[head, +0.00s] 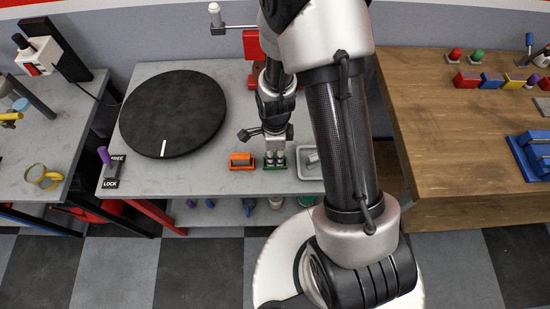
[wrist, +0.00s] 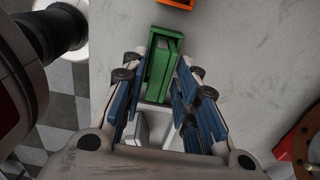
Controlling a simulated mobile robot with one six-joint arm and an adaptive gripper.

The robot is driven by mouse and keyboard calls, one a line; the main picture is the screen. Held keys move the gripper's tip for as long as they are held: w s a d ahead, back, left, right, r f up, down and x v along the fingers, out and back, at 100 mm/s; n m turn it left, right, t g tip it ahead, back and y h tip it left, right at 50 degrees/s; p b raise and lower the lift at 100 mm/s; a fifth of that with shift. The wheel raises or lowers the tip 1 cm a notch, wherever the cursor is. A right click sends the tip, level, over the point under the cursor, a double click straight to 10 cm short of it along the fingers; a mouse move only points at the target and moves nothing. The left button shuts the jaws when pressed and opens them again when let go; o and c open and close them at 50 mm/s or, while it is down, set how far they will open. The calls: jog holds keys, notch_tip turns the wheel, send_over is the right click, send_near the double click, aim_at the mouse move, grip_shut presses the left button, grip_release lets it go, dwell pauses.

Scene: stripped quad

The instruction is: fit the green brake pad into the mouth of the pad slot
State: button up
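A green piece, apparently the green brake pad (head: 275,166), lies at the front edge of the grey bench, directly under my gripper (head: 275,155). In the wrist view the green piece (wrist: 163,62) shows as a blocky, frame-like shape. Its near end lies between my blue-lined fingers, with a gap visible on both sides. My gripper (wrist: 158,78) is open there. I cannot tell its height above the piece. The fingers partly hide the green piece in the head view. I cannot make out the mouth of the pad slot with certainty in either view.
An orange piece (head: 242,161) stands just left of the green one. A light grey tray (head: 309,172) is close on the right. A black turntable (head: 174,112) fills the bench's left. Red parts (head: 252,44) stand behind. A wooden bench (head: 470,140) is at right.

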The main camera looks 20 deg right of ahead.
grip_shut()
jog(key=shift+r, duration=0.1)
